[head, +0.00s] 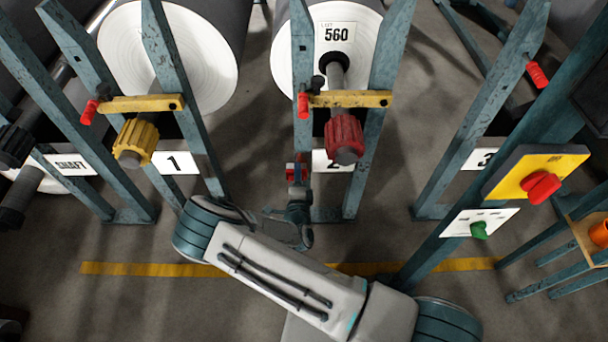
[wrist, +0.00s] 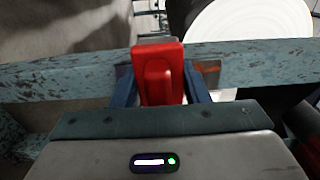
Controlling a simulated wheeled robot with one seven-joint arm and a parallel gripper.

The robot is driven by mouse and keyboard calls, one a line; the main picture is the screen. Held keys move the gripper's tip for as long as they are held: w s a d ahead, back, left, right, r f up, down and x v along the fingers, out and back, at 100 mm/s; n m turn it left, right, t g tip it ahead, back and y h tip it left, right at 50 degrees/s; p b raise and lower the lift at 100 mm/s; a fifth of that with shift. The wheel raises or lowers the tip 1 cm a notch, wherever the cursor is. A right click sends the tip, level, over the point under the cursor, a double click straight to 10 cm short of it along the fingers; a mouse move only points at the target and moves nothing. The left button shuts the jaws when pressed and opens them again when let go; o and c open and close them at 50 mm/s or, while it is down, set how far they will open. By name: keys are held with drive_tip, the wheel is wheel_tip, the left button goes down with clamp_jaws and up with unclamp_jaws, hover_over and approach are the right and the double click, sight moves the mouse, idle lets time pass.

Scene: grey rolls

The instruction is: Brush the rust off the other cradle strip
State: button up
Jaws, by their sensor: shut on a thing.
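My gripper (head: 297,182) is in front of stand 2, left of its label. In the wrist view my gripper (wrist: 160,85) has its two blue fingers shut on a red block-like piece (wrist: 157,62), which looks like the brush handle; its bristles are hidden. The red piece is close to a worn teal rail (wrist: 60,75); I cannot tell whether it touches. A small reddish-brown patch (wrist: 209,70) shows on the rail just right of the piece, perhaps rust on a cradle strip. In the head view the strips are too small or hidden to make out.
Paper rolls (head: 165,55) and (head: 285,60) hang behind teal posts (head: 390,70). Yellow latch bars (head: 350,99) with red handles, a yellow knob (head: 136,140) and a red knob (head: 344,138) stick out. A yellow control box (head: 530,175) stands right.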

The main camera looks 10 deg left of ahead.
sight(297, 160)
drive_tip(key=shift+r+p, duration=0.95)
drive_tip(key=shift+p, duration=0.05)
drive_tip(key=d+p, duration=0.1)
drive_tip(key=d+r+p, duration=0.1)
drive_tip(key=w+d+p, duration=0.1)
drive_tip(key=shift+d+r, duration=0.25)
drive_tip(key=shift+s+a+r, duration=0.1)
drive_tip(key=shift+s+a, duration=0.1)
drive_tip(key=shift+a, duration=0.75)
drive_tip(key=shift+s+a, duration=0.15)
drive_tip(key=shift+a, duration=0.8)
drive_tip(key=p+v, duration=0.2)
drive_tip(key=v, duration=0.4)
drive_tip(key=shift+d+p, duration=0.2)
drive_tip(key=shift+p, duration=0.1)
drive_tip(key=shift+s, duration=0.1)
